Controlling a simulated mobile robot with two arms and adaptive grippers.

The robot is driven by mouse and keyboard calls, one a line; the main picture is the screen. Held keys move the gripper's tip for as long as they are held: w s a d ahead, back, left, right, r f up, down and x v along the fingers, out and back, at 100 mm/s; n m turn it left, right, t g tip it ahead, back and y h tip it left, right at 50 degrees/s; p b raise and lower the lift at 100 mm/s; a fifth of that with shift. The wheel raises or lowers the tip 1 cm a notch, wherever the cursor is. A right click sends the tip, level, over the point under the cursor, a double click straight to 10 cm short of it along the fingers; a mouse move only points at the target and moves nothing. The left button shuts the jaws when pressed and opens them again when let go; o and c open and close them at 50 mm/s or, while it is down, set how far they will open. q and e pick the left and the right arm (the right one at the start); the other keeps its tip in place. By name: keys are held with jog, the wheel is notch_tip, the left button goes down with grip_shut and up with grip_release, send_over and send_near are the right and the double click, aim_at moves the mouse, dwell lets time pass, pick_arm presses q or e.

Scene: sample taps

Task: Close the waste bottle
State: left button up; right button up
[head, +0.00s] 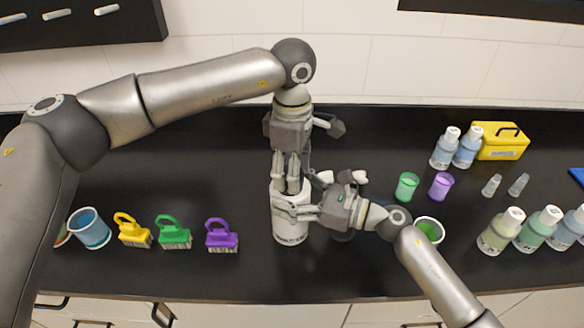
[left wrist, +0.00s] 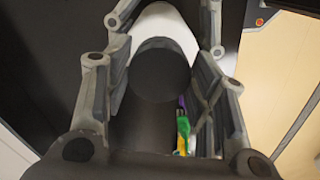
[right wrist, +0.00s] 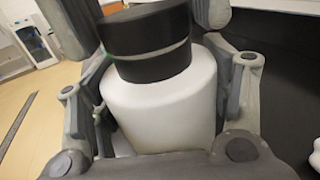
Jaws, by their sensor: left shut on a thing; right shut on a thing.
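The waste bottle (head: 291,228) is a white cylinder standing upright on the black bench in the head view. Its white body (right wrist: 165,103) and black cap (right wrist: 147,38) fill the middle of the right wrist view, with the cap on top of the bottle. My right gripper (head: 283,209) is shut around the bottle's body from the right side. My left gripper (head: 288,184) points down from above and is shut on the black cap, which also shows between its fingers in the left wrist view (left wrist: 158,80). Whether the cap is fully tightened cannot be told.
Yellow (head: 133,231), green (head: 174,233) and purple (head: 221,235) brushes and a blue cup (head: 90,229) stand left. Green (head: 407,186) and purple (head: 440,186) cups, several bottles (head: 502,230) and a yellow case (head: 501,141) stand right. White objects lie behind my right gripper.

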pick_arm(q)
jog(key=m, duration=0.6)
jog(key=shift+a+m, duration=0.1)
jog(key=shift+m, duration=0.2)
jog(key=m, duration=0.6)
jog(key=shift+s+a, duration=0.1)
jog(key=m, duration=0.6)
jog(key=shift+a, duration=0.15)
jog(key=m, duration=0.5)
jog(key=o, duration=0.7)
